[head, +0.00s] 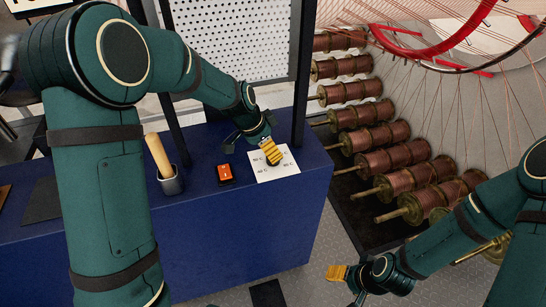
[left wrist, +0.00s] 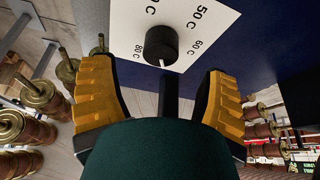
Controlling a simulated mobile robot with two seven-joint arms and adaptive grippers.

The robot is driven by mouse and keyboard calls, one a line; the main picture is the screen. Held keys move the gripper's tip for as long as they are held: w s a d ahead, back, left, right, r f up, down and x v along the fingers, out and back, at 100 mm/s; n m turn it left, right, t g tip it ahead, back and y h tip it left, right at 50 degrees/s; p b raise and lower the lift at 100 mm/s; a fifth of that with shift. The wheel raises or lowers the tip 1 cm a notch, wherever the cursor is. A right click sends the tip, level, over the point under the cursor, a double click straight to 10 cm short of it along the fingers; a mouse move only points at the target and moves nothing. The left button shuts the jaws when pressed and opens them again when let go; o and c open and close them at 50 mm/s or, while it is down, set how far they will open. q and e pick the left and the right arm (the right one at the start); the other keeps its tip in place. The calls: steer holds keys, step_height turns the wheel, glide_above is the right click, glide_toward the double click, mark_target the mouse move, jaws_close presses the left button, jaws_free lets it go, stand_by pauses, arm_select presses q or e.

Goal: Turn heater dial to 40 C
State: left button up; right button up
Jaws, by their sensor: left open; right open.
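The heater dial is a black round knob (left wrist: 161,46) on a white label plate (left wrist: 125,22); its white mark points down in the left wrist view. The labels 50 C, 60 C and 80 C are readable; another is cut off. In the head view the plate (head: 289,175) lies on the blue bench, with the knob hidden by my left gripper (head: 271,153). In the left wrist view the yellow fingers of my left gripper (left wrist: 160,80) are open, one on each side below the knob, apart from it. My right gripper (head: 338,273) is open and empty, low right of the bench.
A red switch on a black base (head: 225,173) sits left of the plate. A metal cup (head: 171,181) holds a wooden handle. A dark upright frame with a perforated panel (head: 232,38) rises behind. Copper-coloured spools (head: 375,138) stand in a rack at right.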

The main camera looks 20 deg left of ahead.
arm_select(q)
steer(key=shift+b+x, duration=0.4)
steer(key=shift+x, duration=1.95)
steer(key=c, duration=1.2)
